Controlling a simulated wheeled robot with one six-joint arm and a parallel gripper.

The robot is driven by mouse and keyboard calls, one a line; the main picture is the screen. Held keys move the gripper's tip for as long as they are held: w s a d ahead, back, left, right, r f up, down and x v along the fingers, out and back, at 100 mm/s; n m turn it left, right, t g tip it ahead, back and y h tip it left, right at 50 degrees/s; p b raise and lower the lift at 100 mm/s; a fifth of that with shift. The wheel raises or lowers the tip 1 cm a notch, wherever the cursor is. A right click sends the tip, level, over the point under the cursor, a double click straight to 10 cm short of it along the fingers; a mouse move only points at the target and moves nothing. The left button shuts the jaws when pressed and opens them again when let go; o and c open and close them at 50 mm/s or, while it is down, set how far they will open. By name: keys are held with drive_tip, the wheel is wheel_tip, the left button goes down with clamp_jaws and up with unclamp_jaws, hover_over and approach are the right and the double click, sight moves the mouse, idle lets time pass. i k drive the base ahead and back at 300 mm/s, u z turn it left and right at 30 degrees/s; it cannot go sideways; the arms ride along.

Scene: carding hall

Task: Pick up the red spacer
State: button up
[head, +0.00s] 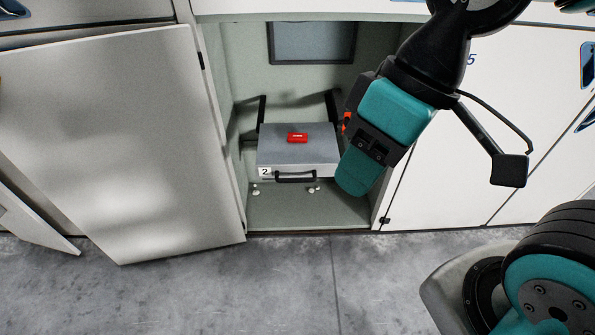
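The red spacer (297,138) is a small red block. It lies on the flat grey top of a box-like unit (270,158) marked 2, inside an open cabinet. My gripper (352,178) hangs at the cabinet opening, to the right of the unit and the spacer, and overlaps the unit's right side in the picture. The teal and black housing hides the fingertips, so I cannot see whether it is open or shut. The spacer is in full view and apart from my gripper.
The unit has a black front handle (295,177) and black brackets behind it. The cabinet door (120,140) stands open on the left. A closed white panel (450,185) is on the right. Small pale bits lie on the cabinet floor (290,212). The concrete floor (260,280) in front is clear.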

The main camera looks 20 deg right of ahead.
sight(293, 136)
drive_tip(key=k, duration=0.6)
drive_tip(key=u, duration=0.5)
drive_tip(key=i, duration=1.7)
drive_tip(key=z, duration=0.45)
